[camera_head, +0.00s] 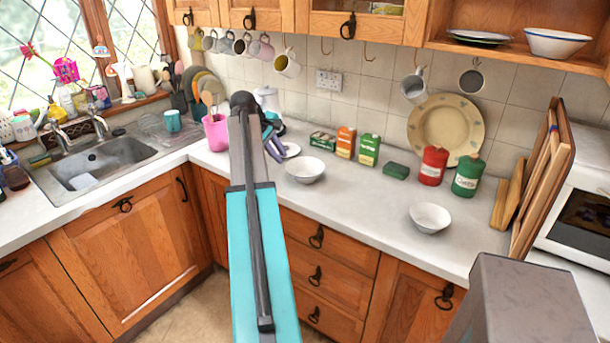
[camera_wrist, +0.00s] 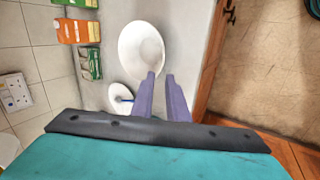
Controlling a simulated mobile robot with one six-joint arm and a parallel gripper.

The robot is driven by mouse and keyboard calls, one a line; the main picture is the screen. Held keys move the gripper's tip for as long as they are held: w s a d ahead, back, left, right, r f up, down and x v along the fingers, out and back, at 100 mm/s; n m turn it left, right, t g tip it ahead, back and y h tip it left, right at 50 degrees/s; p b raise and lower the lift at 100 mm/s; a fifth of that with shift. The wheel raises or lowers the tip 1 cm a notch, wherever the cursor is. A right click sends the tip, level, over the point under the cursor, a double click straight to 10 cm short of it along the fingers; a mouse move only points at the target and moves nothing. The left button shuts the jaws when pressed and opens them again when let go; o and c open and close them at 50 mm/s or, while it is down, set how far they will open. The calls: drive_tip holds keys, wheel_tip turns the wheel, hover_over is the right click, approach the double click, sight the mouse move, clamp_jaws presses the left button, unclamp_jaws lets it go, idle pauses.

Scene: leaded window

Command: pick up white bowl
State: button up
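A white bowl (camera_head: 305,169) stands upright on the worktop, just right of my gripper (camera_head: 273,148) in the head view. In the wrist view the same bowl (camera_wrist: 140,45) is just beyond the purple fingertips of my gripper (camera_wrist: 160,75). The fingers are apart, with a narrow empty gap between them. The left fingertip overlaps the near rim in that view, and the right one is just outside it. I cannot tell if either touches the bowl. A second white bowl (camera_head: 430,217) stands farther right on the worktop.
A white saucer (camera_wrist: 124,98) lies beside the bowl. A pink utensil pot (camera_head: 216,133) is left of my gripper. Green and orange boxes (camera_head: 345,143) stand behind, with red (camera_head: 432,166) and green canisters farther right. The worktop between the two bowls is clear.

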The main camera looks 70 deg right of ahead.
sight(293, 175)
drive_tip(key=shift+f, duration=0.1)
drive_tip(key=shift+p+x, duration=0.95)
drive_tip(key=shift+x, duration=3.3)
drive_tip(key=shift+p+x, duration=0.85)
drive_tip(key=shift+x, duration=0.45)
drive_tip(key=shift+p+x, duration=0.3)
drive_tip(key=shift+x, duration=1)
clamp_jaws()
